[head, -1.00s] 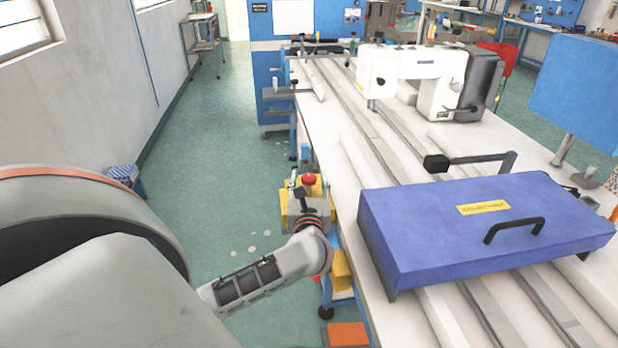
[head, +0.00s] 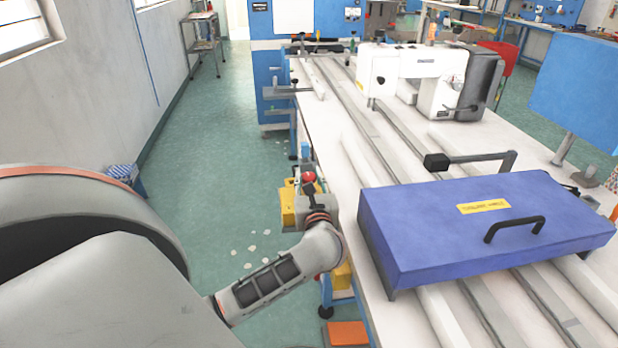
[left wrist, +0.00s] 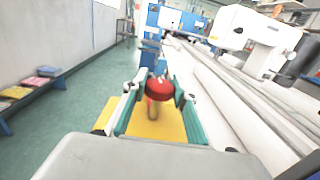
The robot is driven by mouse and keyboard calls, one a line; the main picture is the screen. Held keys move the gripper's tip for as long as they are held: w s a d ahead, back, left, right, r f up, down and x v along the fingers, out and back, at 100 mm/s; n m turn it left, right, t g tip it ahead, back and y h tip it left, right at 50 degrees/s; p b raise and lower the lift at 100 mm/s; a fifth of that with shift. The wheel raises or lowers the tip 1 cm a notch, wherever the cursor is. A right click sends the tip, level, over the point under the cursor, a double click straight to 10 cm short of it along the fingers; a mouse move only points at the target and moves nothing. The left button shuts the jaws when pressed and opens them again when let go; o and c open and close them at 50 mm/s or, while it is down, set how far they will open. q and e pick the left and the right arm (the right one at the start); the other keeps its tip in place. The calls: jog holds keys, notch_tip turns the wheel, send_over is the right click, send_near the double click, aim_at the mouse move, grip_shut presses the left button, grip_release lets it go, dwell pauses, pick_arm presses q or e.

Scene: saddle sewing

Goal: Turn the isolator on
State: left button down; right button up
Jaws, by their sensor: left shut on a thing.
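The isolator is a yellow box (head: 288,207) with a red knob (head: 309,177), at the left edge of the long table. In the left wrist view the red knob (left wrist: 160,87) stands above the yellow box (left wrist: 168,127). My left gripper (head: 308,190) is at the isolator, and its body hides part of the box. In the left wrist view its green-lined fingers (left wrist: 161,95) lie on both sides of the red knob, shut on it. The exact finger contact is too small to make out. My right gripper is not in view.
A blue case (head: 400,240) with a black handle lies on the long white table (head: 330,135), right of my left arm. A white sewing machine (head: 400,68) stands farther back. The green floor (head: 220,150) left of the table is mostly open.

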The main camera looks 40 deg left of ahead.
pick_arm(q)
jog(key=shift+n+g+y+b, duration=0.3)
jog(key=shift+n+g+y, duration=0.45)
jog(key=shift+g, duration=0.25)
jog(key=c, duration=1.6)
grip_release()
jog(key=shift+v, duration=3.75)
